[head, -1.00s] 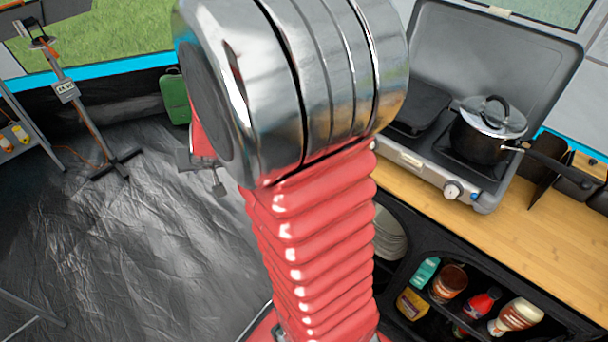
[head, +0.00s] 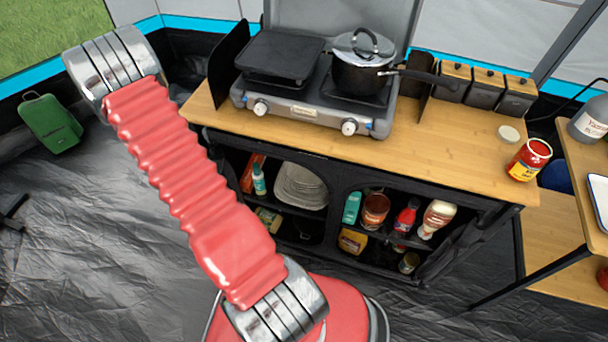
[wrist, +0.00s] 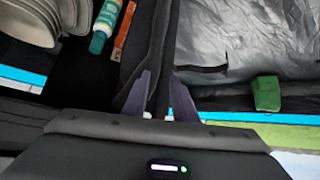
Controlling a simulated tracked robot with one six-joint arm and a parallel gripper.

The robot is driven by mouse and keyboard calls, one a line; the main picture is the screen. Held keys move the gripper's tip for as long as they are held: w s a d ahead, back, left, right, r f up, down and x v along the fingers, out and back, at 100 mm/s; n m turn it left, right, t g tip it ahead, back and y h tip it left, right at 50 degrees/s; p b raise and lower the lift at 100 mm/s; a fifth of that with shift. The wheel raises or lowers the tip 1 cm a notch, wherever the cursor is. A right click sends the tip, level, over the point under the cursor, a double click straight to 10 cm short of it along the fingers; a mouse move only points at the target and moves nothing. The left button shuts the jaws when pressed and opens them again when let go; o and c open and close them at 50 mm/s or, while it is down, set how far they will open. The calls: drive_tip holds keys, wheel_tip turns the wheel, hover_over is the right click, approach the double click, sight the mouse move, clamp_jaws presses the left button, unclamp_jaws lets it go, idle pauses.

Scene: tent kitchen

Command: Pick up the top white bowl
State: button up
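A stack of white bowls or plates (head: 300,186) sits on the upper left shelf of the black cabinet. I cannot single out the top bowl. Part of the stack (wrist: 35,22) shows at the upper left of the wrist view, cut off by the frame edge. My gripper (wrist: 160,76) is in the wrist view, its two dark fingers apart with nothing seen held between them. The stack is to the left of the fingers, not touching them. In the head view my gripper is hidden.
A teal bottle (head: 259,180) stands beside the stack. Sauces and cans fill the right compartment. The wooden counter (head: 450,155) above carries a stove (head: 310,110) and a black pot (head: 362,78). A green case (head: 50,123) stands at left; the floor in front is clear.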

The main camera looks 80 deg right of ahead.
drive_tip(key=s+d+f+m+g+h, duration=0.1)
drive_tip(key=s+d+f+g+h, duration=0.1)
drive_tip(key=s, duration=0.8)
drive_tip(key=s+d+f+m+g+h, duration=0.1)
drive_tip(key=s+d+f+g+h, duration=0.2)
drive_tip(key=s, duration=0.7)
wheel_tip(320, 180, down, 2)
drive_tip(key=shift+d+g, duration=0.6)
drive_tip(key=shift+d, duration=0.5)
drive_tip(key=shift+d, duration=0.1)
drive_tip(key=x, duration=0.8)
drive_tip(key=shift+d, duration=0.2)
drive_tip(key=shift+s+d+f, duration=0.1)
drive_tip(key=shift+s, duration=0.05)
drive_tip(key=x, duration=0.5)
drive_tip(key=shift+c, duration=0.4)
